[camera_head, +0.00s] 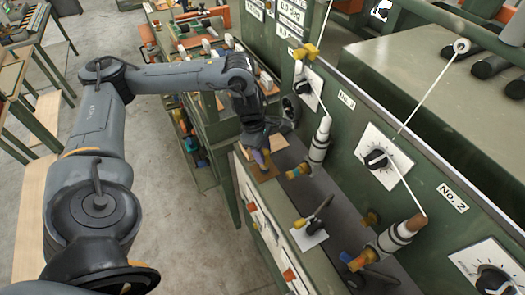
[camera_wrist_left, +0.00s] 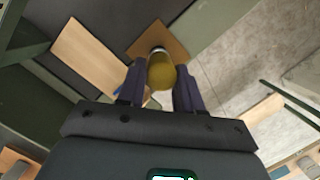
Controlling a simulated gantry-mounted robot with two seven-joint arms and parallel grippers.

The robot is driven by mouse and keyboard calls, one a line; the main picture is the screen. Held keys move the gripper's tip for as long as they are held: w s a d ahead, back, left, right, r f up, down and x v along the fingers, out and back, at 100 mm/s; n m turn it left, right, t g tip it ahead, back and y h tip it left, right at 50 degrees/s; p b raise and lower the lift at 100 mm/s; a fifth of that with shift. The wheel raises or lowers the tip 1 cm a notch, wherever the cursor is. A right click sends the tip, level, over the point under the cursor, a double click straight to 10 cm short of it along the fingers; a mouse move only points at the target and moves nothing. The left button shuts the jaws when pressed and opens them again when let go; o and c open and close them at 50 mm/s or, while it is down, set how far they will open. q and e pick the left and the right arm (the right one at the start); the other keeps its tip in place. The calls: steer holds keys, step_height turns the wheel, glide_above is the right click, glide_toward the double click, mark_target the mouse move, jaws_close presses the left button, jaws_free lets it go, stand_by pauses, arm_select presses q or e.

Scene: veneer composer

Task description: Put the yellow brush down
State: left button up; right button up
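The yellow brush (camera_wrist_left: 161,73) shows end-on in the left wrist view as a yellow rounded handle with a pale band at its far end. My left gripper (camera_wrist_left: 161,86) has a dark finger against each side of it and appears closed on it. In the head view my left gripper (camera_head: 262,156) points down over a small brown wooden square (camera_head: 264,174) on the green machine's ledge. That square also lies behind the brush in the left wrist view (camera_wrist_left: 174,42). I cannot tell whether the brush touches it. My right gripper is in neither view.
A second light wooden piece (camera_head: 278,143) lies just beyond the square. The green panel with dials (camera_head: 378,158) and white spools (camera_head: 319,140) rises close to the right. A pad with a dark tool (camera_head: 310,238) lies nearer on the ledge. Floor is open to the left.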

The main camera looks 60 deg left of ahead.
arm_select(q)
steer(key=o, duration=0.4)
steer(key=shift+r, duration=0.15)
steer(key=p+v, duration=0.6)
steer(key=v, duration=0.6)
steer(key=shift+s, duration=0.1)
